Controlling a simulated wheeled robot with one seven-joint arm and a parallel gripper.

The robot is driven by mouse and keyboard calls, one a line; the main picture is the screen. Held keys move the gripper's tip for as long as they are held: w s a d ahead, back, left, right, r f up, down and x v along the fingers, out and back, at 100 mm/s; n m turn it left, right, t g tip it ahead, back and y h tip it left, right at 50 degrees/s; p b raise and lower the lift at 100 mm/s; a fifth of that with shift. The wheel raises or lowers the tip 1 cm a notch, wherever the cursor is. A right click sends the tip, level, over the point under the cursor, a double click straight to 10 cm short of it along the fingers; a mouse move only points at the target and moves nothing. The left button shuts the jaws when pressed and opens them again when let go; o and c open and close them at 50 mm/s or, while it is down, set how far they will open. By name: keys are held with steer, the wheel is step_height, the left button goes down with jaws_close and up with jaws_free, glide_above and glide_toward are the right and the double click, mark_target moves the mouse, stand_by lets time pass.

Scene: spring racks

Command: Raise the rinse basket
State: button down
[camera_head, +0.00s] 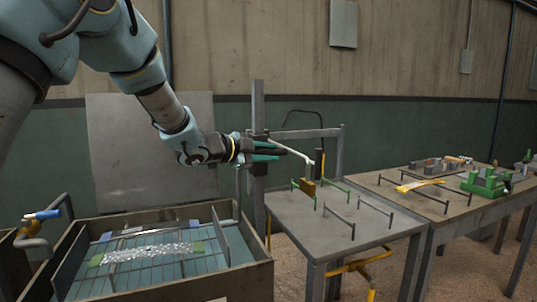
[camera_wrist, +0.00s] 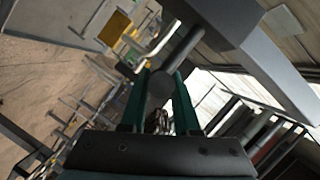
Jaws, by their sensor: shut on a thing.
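The rinse basket (camera_head: 150,262), a wire grid with a glittering patch on it, sits inside the wooden-sided tank (camera_head: 165,290) at the lower left of the head view. My gripper (camera_head: 272,151) is to the right of and above the tank, beside a grey upright post (camera_head: 258,105). In the wrist view its green fingers (camera_wrist: 162,95) are closed around a grey round handle (camera_wrist: 160,84). A pale bent lever (camera_head: 292,152) runs rightward from the gripper, with a brass block (camera_head: 308,188) below its end. The link between handle, lever and basket is hidden.
A grey metal table (camera_head: 325,238) with low rails stands right of the post. A second table (camera_head: 455,212) beyond it carries green fixtures (camera_head: 485,183) and a yellow part (camera_head: 418,186). A hose tap (camera_head: 40,215) is at the tank's left.

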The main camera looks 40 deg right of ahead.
steer(key=c, duration=1.1)
jaws_free()
steer(key=shift+w+a+r+t, duration=0.1)
steer(key=shift+w+r+t, duration=0.2)
steer(key=shift+w, duration=0.25)
steer(key=shift+o, duration=0.7)
steer(key=shift+w+f, duration=0.1)
steer(key=shift+f, duration=0.05)
steer(key=shift+o, duration=1.4)
steer(key=shift+s+f, duration=0.1)
steer(key=shift+s, duration=0.15)
steer(key=b+v, duration=0.2)
steer(key=v, duration=0.8)
steer(key=shift+a+b, duration=0.3)
steer(key=shift+b, duration=0.1)
steer(key=shift+w, duration=0.15)
